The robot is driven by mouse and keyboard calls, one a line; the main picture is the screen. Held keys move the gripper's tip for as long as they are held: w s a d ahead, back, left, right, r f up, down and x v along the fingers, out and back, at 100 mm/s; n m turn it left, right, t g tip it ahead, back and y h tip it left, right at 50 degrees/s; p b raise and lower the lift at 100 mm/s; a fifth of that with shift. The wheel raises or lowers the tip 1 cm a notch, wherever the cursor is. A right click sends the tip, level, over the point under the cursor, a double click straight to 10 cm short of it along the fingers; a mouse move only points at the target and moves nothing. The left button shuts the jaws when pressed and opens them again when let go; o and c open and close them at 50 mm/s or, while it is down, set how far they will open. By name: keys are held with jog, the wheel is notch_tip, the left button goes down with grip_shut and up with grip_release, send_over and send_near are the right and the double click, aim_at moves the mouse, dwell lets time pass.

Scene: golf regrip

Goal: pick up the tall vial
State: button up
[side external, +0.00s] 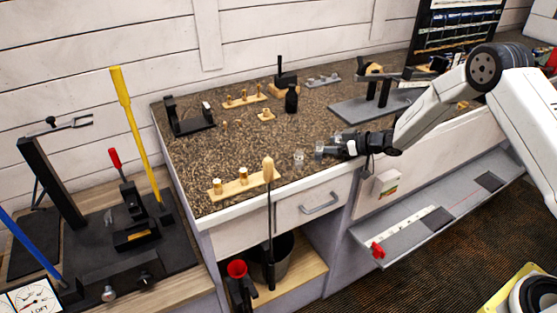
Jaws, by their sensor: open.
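Two small, clear, greyish vials stand near the front edge of the counter in the side external view. One vial (299,157) is on the left, a little apart from my gripper. The other vial (319,150) is right at my fingertips. At this size I cannot tell for sure which is the tall one. My gripper (332,150) is open, low over the counter, and reaches in from the right, pointing left. I cannot tell whether the fingers are around the nearer vial or just beside it.
The speckled counter (240,150) has free room left of the vials. A wooden block with pegs (240,185) lies at the front left. A black bottle (291,99) stands behind, and a grey-based fixture (375,107) stands behind my wrist. A wooden-topped tool (268,170) crosses the front edge.

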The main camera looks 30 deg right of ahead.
grip_shut()
jog(key=shift+r, duration=0.15)
jog(key=shift+r, duration=0.8)
jog(key=s+r, duration=1.1)
jog(key=s, duration=0.3)
jog(key=shift+a, duration=0.3)
jog(key=shift+r, duration=0.15)
